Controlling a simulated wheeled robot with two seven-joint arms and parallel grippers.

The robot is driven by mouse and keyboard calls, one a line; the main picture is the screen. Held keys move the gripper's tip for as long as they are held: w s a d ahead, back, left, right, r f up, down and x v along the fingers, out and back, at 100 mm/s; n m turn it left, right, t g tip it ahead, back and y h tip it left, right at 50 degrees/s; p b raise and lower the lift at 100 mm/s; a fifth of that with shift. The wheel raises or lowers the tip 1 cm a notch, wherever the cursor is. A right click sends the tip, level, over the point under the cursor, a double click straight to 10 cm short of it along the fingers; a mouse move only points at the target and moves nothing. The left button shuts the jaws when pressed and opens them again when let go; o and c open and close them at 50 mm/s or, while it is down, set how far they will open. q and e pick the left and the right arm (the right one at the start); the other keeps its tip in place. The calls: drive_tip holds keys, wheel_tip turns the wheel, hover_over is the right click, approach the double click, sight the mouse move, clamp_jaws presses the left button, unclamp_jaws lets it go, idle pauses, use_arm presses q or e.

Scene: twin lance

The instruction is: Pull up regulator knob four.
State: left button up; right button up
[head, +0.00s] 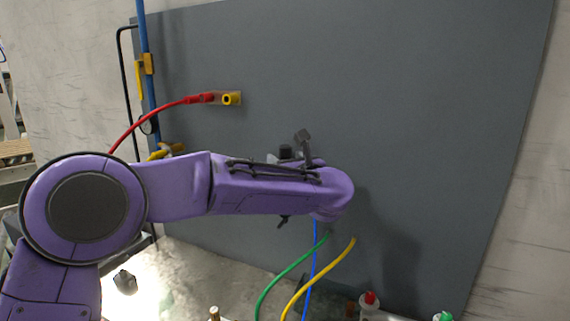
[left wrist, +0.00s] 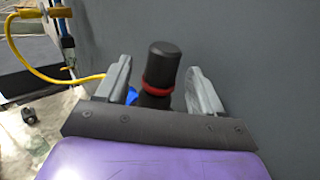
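A black regulator knob (left wrist: 163,65) with a red ring below its cap stands between the two grey fingers of my left gripper (left wrist: 158,85) in the left wrist view. The fingers are apart, with a gap on both sides of the knob. A number on the knob does not show. In the head view the dark top of a knob (head: 286,152) shows just behind my purple left arm, beside the left gripper (head: 303,145), which the arm mostly hides. My right gripper is in neither view.
A grey panel (head: 400,90) stands behind the arm. A red hose (head: 150,118) runs to a yellow fitting (head: 231,98) at the upper left. Green (head: 285,270), yellow (head: 318,275) and blue hoses hang below the arm. A red-capped bottle (head: 369,302) stands at the bottom.

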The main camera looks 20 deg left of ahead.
use_arm(q)
drive_tip(key=shift+f, duration=0.15)
drive_tip(key=shift+s+d+f+b, duration=0.1)
drive_tip(key=shift+s+d+b, duration=0.2)
drive_tip(key=shift+b, duration=0.1)
drive_tip(key=b+v, duration=0.4)
drive_tip(key=v, duration=0.5)
drive_tip(key=shift+s+d, duration=0.2)
drive_tip(key=shift+s, duration=0.1)
drive_tip(key=shift+r, duration=0.25)
